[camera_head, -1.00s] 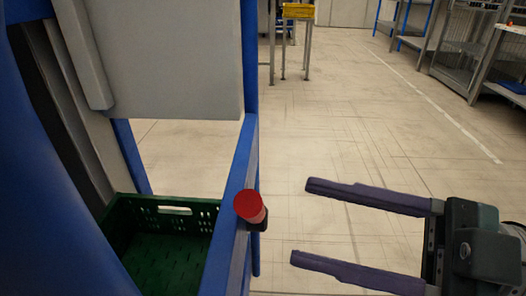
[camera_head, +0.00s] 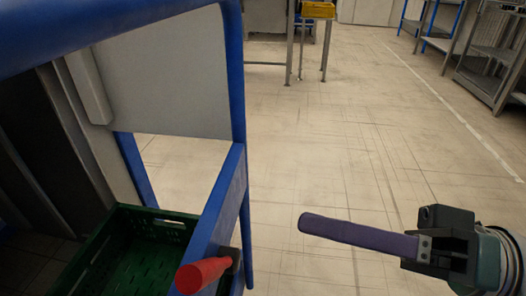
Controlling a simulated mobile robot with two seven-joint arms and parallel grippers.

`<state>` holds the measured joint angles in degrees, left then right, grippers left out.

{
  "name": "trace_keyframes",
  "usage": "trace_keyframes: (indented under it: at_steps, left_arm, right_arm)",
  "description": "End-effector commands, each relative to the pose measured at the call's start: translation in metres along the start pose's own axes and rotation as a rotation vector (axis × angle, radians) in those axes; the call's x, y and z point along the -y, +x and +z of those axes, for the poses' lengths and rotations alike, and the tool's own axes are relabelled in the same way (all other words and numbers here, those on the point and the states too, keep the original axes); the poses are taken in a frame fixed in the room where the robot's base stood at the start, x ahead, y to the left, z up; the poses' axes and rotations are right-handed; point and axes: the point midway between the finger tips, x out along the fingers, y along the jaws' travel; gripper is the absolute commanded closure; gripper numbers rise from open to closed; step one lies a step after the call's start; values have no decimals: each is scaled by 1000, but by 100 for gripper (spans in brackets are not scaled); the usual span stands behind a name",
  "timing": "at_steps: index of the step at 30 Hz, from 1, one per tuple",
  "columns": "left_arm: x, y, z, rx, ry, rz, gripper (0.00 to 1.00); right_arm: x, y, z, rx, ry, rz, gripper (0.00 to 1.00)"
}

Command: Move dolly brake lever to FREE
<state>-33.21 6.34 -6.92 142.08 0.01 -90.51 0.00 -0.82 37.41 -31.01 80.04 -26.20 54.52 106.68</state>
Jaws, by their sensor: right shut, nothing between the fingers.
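The dolly brake lever shows as a red handle (camera_head: 202,274) on a dark mount, fixed to the blue side rail of the frame at the lower middle. Its red end points toward the camera and a little left. My right gripper (camera_head: 306,223) is at the right, with its purple fingers pressed together and pointing left. It is empty. Its fingertips are to the right of the lever and apart from it, over the floor. My left gripper is not in view. No label such as FREE is readable.
A green crate (camera_head: 95,248) sits inside the blue frame (camera_head: 215,215) at the lower left. A grey panel (camera_head: 165,80) hangs above it. A stand with a yellow top (camera_head: 318,10) and grey shelves (camera_head: 490,60) are at the back. The floor between is clear.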

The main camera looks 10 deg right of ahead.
Motion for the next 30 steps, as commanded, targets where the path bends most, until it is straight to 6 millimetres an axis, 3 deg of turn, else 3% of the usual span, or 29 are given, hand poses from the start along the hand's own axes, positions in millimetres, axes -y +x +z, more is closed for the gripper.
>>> trace_keyframes:
  at_steps: [14, 16, 21, 30]
  left_arm:
    - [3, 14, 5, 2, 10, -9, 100]
    - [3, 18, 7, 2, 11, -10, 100]
    - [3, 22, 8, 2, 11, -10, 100]
    - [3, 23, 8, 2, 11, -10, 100]
  right_arm:
    - [0, 96, 0, -2, -7, -6, 100]
    - [-2, 87, 16, -1, -1, 0, 100]
    - [-1, 80, 33, -1, -3, 0, 100]
    - [0, 78, 38, 0, -6, -1, 100]
